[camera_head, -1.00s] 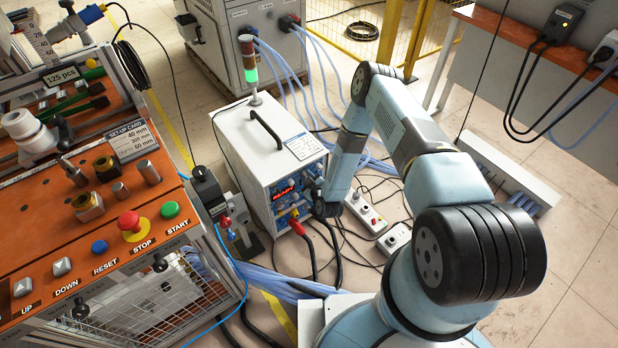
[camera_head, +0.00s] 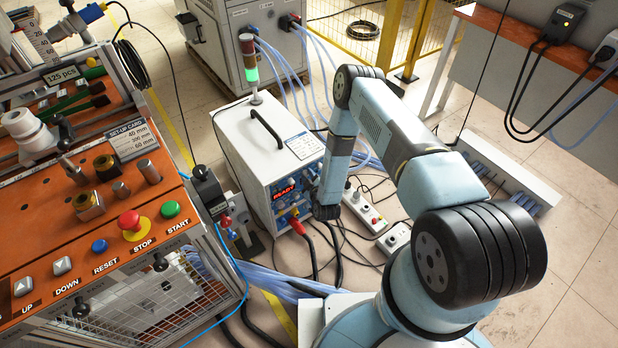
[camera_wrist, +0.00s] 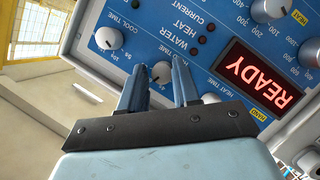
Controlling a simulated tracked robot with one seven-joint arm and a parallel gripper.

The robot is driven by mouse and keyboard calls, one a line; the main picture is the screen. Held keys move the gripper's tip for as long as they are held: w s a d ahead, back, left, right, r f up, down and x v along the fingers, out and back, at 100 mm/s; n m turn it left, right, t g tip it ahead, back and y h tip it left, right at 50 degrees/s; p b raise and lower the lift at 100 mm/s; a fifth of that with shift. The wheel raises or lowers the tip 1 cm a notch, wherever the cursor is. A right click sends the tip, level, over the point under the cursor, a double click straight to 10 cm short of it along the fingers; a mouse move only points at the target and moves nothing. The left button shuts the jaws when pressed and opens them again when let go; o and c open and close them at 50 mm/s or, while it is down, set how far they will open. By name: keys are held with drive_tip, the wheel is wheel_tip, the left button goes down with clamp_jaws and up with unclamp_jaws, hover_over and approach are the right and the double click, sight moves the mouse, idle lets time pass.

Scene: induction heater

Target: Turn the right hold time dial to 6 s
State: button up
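The heater's blue panel fills the wrist view, turned round in the picture. A small grey dial (camera_wrist: 162,72) with a scale showing 6s and 4s beside it sits between the fingertips of my gripper (camera_wrist: 160,66). My gripper is open, with a blue finger on each side of this dial; contact cannot be told. The COOL TIME dial (camera_wrist: 107,39) is up and left. The HEAT TIME dial (camera_wrist: 211,98) is partly hidden behind my gripper. In the head view my arm's end covers part of the heater front (camera_head: 285,196).
A red READY display (camera_wrist: 262,75) is lit, and larger knobs (camera_wrist: 271,9) sit above it. Cables and power strips (camera_head: 364,211) lie on the floor beside the heater. A control desk (camera_head: 110,215) with push buttons stands at the left.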

drive_tip(key=o, duration=0.4)
drive_tip(key=shift+c, duration=0.2)
drive_tip(key=shift+a, duration=0.1)
drive_tip(key=v, duration=1.4)
drive_tip(key=shift+w, duration=0.1)
